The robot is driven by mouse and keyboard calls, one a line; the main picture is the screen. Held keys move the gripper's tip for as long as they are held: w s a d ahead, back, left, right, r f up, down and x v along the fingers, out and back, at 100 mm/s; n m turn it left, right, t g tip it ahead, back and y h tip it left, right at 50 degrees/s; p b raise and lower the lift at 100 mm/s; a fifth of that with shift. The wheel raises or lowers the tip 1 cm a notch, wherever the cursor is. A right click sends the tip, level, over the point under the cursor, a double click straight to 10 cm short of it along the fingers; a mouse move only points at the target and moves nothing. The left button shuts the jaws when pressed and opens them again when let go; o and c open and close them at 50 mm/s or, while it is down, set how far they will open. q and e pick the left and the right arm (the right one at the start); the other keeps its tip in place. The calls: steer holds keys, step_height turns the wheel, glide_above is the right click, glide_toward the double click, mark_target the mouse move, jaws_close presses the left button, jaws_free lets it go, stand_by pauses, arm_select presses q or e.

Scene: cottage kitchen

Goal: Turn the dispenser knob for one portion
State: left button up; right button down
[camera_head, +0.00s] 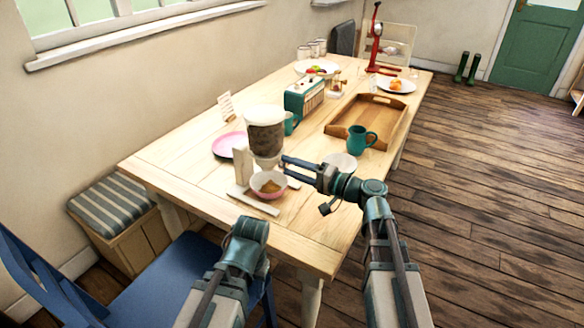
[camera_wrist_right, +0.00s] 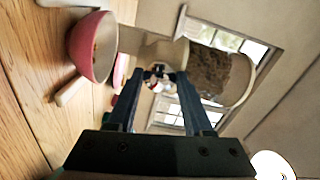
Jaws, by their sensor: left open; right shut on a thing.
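The dispenser (camera_head: 265,137) stands on the near part of the table, with a white lid, a clear hopper of brown grain and a pale stand. The hopper also shows in the right wrist view (camera_wrist_right: 218,75), turned sideways. A pink bowl (camera_head: 262,191) with brown contents sits on the base below the spout; it also shows in the wrist view (camera_wrist_right: 90,47). My right gripper (camera_head: 285,161) reaches the dispenser's right side, its fingers shut on the small knob (camera_wrist_right: 157,72). My left gripper (camera_head: 250,226) is open and empty in front of the table's near edge; its fingertips are hard to see.
A white bowl (camera_head: 346,159) stands just behind my right gripper. A teal mug (camera_head: 356,142) and a wooden tray (camera_head: 345,130) are farther back. A pink plate (camera_head: 222,148) and a green radio (camera_head: 294,105) stand behind the dispenser. A blue chair (camera_head: 130,300) is at the near left.

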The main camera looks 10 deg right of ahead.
stand_by(0.5)
steer(key=shift+c, duration=1.5)
jaws_free()
steer(key=v, duration=1.4)
